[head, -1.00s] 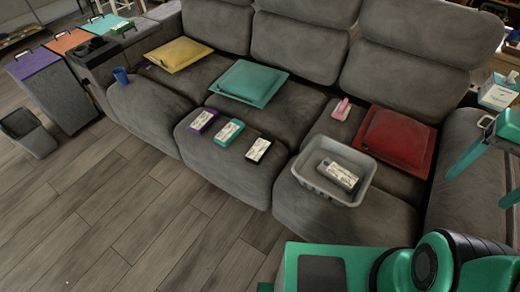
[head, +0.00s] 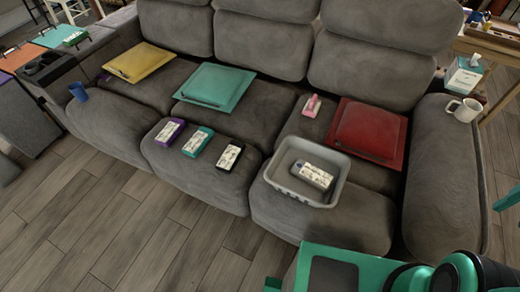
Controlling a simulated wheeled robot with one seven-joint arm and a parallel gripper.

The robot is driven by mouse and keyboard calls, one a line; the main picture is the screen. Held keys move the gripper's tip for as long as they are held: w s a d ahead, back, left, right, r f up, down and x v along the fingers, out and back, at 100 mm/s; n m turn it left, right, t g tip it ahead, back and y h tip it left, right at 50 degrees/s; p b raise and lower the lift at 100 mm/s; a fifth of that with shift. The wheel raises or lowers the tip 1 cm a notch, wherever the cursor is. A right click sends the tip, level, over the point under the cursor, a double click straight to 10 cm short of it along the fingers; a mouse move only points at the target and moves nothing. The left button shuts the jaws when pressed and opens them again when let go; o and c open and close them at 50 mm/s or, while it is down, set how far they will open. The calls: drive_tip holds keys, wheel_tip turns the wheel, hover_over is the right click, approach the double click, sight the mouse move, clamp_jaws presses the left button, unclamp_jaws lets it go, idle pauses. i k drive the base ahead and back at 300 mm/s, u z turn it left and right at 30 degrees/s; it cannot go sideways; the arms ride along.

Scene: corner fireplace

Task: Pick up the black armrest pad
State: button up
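A black, flat piece (head: 47,66) with a raised, shaped top lies on the sofa's left armrest, at the far left of the head view. It looks like the black armrest pad, but it is small and its details are unclear. My gripper shows only as a teal finger part (head: 508,200) at the right edge. The rest of it is outside the picture, so its opening is hidden. It is far from the black piece, across the sofa.
A white mug (head: 464,110) stands on the right armrest. Wooden floor (head: 120,235) in front is clear.

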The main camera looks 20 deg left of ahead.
sight(232, 155)
drive_tip(key=z, duration=2.35)
drive_tip(key=k, duration=2.2)
drive_tip(key=u, duration=0.35)
drive_tip(key=i, duration=0.1)
drive_tip(key=u, duration=2.25)
